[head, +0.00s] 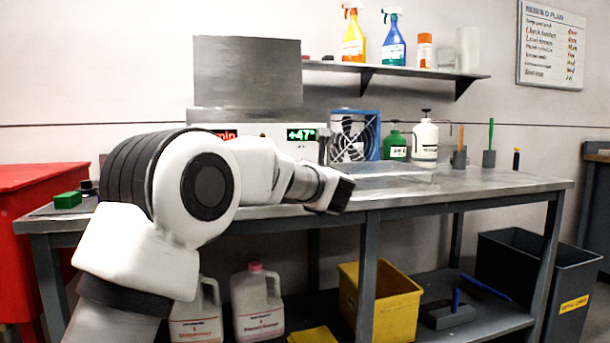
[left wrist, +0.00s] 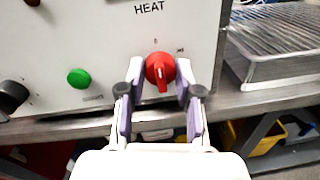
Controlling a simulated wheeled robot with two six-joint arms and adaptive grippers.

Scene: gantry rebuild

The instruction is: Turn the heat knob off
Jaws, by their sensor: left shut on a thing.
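The red heat knob (left wrist: 160,66) sits on the light front panel (left wrist: 110,45) below the printed word HEAT in the left wrist view. My left gripper (left wrist: 160,77) has one finger on each side of the knob and is shut on it. A small pale mark shows on the knob's face; I cannot tell its exact setting against the small printed marks. In the head view my left arm covers most of the panel, and the knob is hidden. A green display there reads +47°. My right gripper is in neither view.
A green button (left wrist: 78,78) and a black knob (left wrist: 12,97) are left of the heat knob. A wire-topped metal tray (left wrist: 280,50) stands right of the panel. A blue-framed fan (head: 354,136) and bottles stand farther along the bench (head: 480,184).

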